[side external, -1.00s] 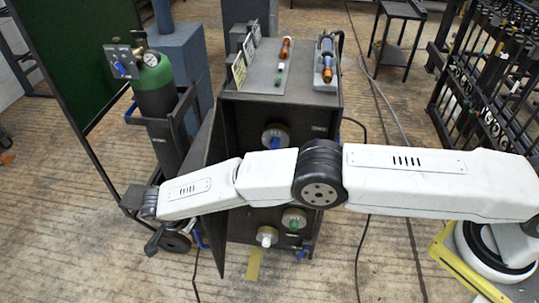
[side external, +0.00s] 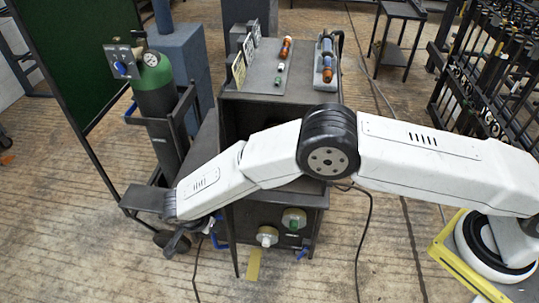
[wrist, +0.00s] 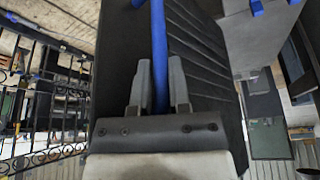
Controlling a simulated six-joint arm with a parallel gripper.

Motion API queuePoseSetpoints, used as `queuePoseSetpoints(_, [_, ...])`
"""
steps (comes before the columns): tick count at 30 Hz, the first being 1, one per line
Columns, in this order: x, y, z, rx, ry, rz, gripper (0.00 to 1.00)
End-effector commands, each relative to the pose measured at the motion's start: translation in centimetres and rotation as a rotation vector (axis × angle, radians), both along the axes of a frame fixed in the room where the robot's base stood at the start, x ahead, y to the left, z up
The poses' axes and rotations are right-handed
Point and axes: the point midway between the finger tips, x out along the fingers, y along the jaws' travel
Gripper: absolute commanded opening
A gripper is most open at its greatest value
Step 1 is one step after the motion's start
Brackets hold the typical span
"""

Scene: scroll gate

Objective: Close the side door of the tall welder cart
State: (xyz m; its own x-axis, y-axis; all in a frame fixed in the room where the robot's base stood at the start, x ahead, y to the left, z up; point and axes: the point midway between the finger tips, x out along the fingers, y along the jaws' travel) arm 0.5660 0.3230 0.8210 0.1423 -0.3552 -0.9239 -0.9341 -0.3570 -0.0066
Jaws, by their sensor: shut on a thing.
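The tall dark welder cart (side external: 283,98) stands mid-picture in the side view. Its dark side door (side external: 205,142) stands open at the cart's left, with much of it hidden behind my arm. In the wrist view the door (wrist: 200,50) is a dark ribbed panel with a blue bar handle (wrist: 158,30). My gripper (wrist: 159,85) is shut on the handle, with one finger on each side of it. In the side view my gripper (side external: 180,242) is low at the cart's left, and its fingers are hard to make out.
A green-topped gas cylinder (side external: 154,92) stands left of the cart on a dark rack. Knobs (side external: 293,219) sit low on the cart's front. Cables lie on the floor. Black iron gates (side external: 480,85) stand at right. The near left floor is clear.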

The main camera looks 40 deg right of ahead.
Motion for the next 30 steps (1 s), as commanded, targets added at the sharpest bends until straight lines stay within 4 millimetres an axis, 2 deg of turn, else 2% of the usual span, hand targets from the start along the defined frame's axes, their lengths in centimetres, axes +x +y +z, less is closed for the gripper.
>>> queuePoseSetpoints(20, [-1.8, -3.6, 0.2, -0.003, -0.003, 0.118, 0.00])
queuePoseSetpoints(30, [-3.0, -6.1, 0.2, -0.001, -0.004, 0.205, 0.00])
